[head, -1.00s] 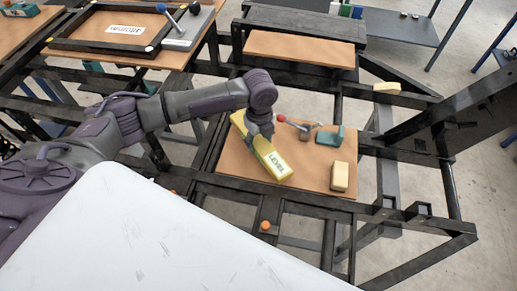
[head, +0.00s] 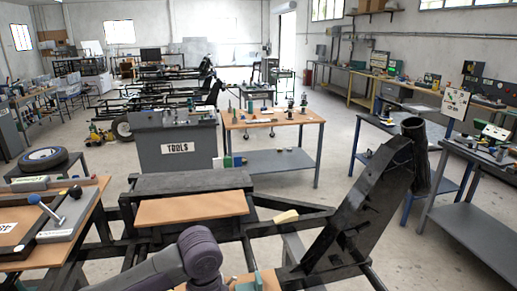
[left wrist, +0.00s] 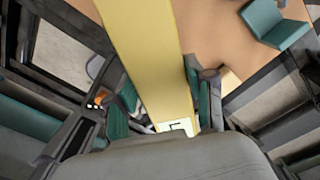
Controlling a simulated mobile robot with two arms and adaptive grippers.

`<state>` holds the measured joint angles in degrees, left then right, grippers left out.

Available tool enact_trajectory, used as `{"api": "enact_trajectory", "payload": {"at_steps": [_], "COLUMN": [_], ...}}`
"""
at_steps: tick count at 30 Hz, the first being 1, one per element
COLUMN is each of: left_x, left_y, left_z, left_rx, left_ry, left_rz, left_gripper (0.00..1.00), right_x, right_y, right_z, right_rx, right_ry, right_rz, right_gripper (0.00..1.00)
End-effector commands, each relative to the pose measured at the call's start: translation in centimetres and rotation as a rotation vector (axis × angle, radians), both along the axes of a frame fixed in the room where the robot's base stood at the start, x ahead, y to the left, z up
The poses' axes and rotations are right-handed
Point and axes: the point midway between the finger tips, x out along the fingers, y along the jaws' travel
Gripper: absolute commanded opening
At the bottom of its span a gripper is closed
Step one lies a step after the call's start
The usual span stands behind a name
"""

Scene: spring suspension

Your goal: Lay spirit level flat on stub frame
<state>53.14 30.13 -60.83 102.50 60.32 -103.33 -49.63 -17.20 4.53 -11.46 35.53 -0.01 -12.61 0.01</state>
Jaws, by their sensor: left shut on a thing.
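The yellow spirit level (left wrist: 150,50) runs down the middle of the left wrist view, with part of its white label near the bottom. My left gripper (left wrist: 163,104) is shut on it, one teal-padded finger on each side. A brown board (left wrist: 215,30) shows behind the level; I cannot tell whether the level touches it. In the head view my left arm comes up at the bottom edge, and its gripper and the level are out of sight. The black frame (head: 262,228) shows there, with a tall tilted black upright (head: 365,195) at right. My right gripper is not in view.
A teal bracket (left wrist: 275,25) stands on the board, right of the level. In the head view a cream block (head: 286,217) lies on a frame rail. A brown panel (head: 190,208) lies across the frame. A bench with a framed board (head: 15,225) is at left.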

Motion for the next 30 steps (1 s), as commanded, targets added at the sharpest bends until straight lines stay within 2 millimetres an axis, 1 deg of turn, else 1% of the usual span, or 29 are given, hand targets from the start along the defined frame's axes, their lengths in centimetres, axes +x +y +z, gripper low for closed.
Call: {"api": "enact_trajectory", "payload": {"at_steps": [8,15,21,25,27,30], "left_x": [-2.4,-5.2,-7.7,-8.8,-9.3,-9.6], "left_y": [2.6,4.6,6.1,6.7,6.9,7.0], "left_z": [1.6,2.9,3.7,4.0,4.1,4.2], "left_rx": [-0.011,-0.017,-0.012,-0.007,-0.004,-0.002], "left_ry": [-0.010,-0.003,0.002,0.006,0.006,0.007], "left_rz": [0.605,1.165,1.585,1.775,1.844,1.902], "left_gripper": [0.00,0.00,0.00,0.00,0.00,0.00], "right_x": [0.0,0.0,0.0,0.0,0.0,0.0], "right_y": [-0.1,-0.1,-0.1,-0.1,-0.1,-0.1], "right_z": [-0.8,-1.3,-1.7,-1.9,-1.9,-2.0], "right_rx": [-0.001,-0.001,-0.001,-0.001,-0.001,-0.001], "right_ry": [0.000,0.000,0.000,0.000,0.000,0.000], "right_rz": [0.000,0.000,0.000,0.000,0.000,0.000], "right_gripper": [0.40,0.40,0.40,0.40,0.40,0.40]}}
